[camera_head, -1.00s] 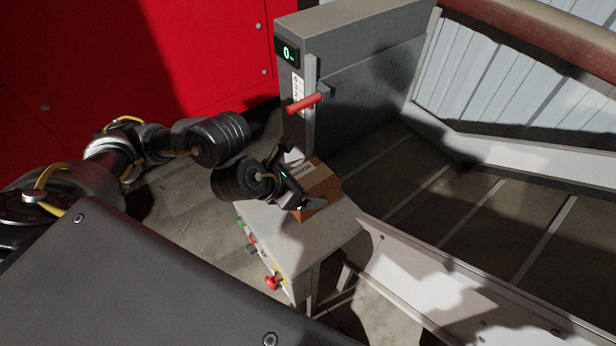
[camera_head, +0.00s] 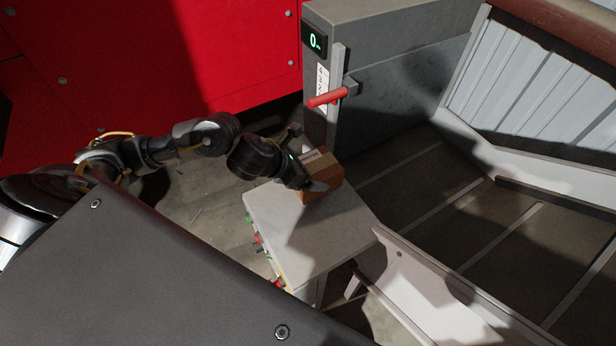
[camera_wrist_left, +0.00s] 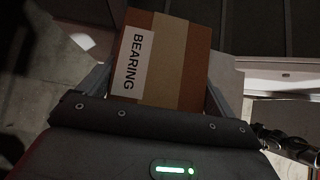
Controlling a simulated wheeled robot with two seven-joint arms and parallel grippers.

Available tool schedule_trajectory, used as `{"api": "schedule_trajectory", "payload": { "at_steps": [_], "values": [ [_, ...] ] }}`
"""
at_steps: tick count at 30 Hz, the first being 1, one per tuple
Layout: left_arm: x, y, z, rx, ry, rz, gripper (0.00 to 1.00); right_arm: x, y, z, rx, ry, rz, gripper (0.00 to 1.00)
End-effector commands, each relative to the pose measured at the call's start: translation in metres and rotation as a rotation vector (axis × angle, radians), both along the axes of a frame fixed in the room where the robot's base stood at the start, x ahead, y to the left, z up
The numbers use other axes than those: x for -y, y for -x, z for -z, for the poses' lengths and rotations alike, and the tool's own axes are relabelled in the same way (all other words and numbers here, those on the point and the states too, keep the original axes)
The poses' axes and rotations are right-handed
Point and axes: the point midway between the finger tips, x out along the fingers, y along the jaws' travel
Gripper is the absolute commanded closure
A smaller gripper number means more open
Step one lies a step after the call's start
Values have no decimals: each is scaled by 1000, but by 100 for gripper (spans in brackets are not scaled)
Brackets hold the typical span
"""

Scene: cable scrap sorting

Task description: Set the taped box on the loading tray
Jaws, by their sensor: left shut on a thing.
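The taped box (camera_head: 327,177) is brown cardboard with a lighter tape strip and a white label. In the left wrist view the box (camera_wrist_left: 178,60) shows the word BEARING on that label. My left gripper (camera_head: 311,184) is shut on the box, with one finger on each side in the wrist view. The box is over the far part of a pale grey flat top, which looks like the loading tray (camera_head: 300,240). I cannot tell whether its underside touches that top. My right gripper is not in view.
A grey machine housing (camera_head: 385,105) with a green display (camera_head: 315,40) and a red handle (camera_head: 327,97) stands close behind the box. Buttons line the stand's left side. A pale sloped side plate (camera_head: 440,290) borders the dark conveyor (camera_head: 420,200) at right. The tray's near part is clear.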

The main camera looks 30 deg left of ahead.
Motion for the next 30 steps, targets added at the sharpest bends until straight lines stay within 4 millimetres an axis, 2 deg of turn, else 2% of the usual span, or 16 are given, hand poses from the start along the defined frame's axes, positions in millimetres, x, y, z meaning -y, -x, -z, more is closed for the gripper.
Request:
{"api": "schedule_trajectory", "payload": {
  "at_steps": [6,10,15,23,24,26,30],
  "values": [
    [-5,-3,21,2,2,-1,56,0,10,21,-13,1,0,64],
    [-4,-3,38,3,2,0,56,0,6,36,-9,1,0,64],
    [-2,-4,38,3,2,3,56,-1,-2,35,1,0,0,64],
    [-3,-4,41,3,2,1,56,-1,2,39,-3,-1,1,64],
    [-3,-3,43,0,-1,2,8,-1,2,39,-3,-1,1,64],
    [-4,-3,42,0,0,1,0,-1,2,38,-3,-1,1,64],
    [-4,-3,42,0,-1,1,0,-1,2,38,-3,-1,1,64]
  ]
}}
